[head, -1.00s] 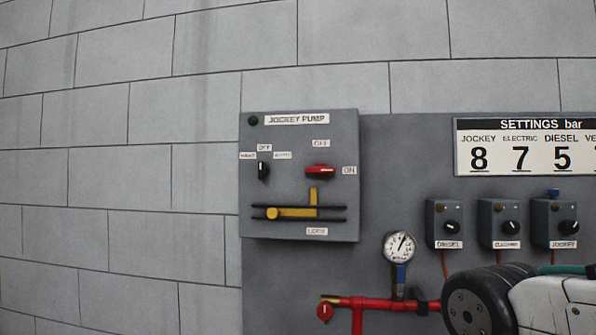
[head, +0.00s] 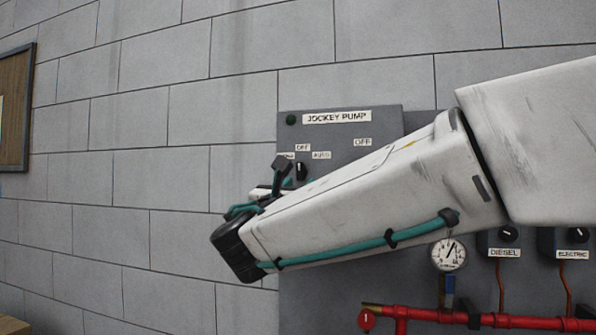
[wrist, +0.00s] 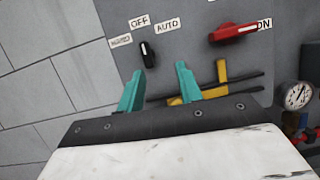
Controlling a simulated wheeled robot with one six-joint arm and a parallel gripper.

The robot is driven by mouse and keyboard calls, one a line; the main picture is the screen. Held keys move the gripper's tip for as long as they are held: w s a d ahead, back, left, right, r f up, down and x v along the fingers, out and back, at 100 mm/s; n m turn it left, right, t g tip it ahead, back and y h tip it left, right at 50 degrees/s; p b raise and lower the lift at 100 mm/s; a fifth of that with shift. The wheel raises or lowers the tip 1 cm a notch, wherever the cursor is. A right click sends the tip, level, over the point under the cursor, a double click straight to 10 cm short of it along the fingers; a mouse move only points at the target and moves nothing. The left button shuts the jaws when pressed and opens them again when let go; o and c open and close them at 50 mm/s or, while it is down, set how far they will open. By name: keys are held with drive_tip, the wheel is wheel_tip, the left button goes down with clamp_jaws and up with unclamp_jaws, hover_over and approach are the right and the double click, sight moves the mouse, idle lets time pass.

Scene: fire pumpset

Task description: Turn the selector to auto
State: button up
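The selector is a small black knob on the grey jockey pump panel (head: 340,135). In the head view the selector (head: 301,171) stands about upright below the OFF label, with the AUTO label (head: 321,155) to its right. In the wrist view the selector (wrist: 147,54) sits just beyond my gripper (wrist: 160,69), nearer the left finger's tip. The two teal fingers are spread apart with nothing between them. In the head view my gripper (head: 283,175) is partly hidden by my arm, just left of the selector.
A red switch handle (wrist: 235,33) points to ON, right of the selector. A yellow lever (wrist: 221,72) and dark rails lie below it. A gauge (head: 448,254) and red pipe (head: 480,318) are at lower right. Bare block wall lies left of the panel.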

sight(299, 168)
drive_tip(key=shift+n+t+y, duration=0.4)
drive_tip(key=shift+n+t, duration=0.1)
drive_tip(key=shift+n, duration=0.1)
drive_tip(key=w+r, duration=0.1)
drive_tip(key=w, duration=0.1)
drive_tip(key=w+r, duration=0.1)
drive_tip(key=w, duration=0.1)
drive_tip(key=w+r, duration=0.1)
drive_tip(key=w, duration=0.1)
drive_tip(key=shift+w+d+r, duration=0.35)
drive_tip(key=shift+w+d, duration=0.05)
clamp_jaws()
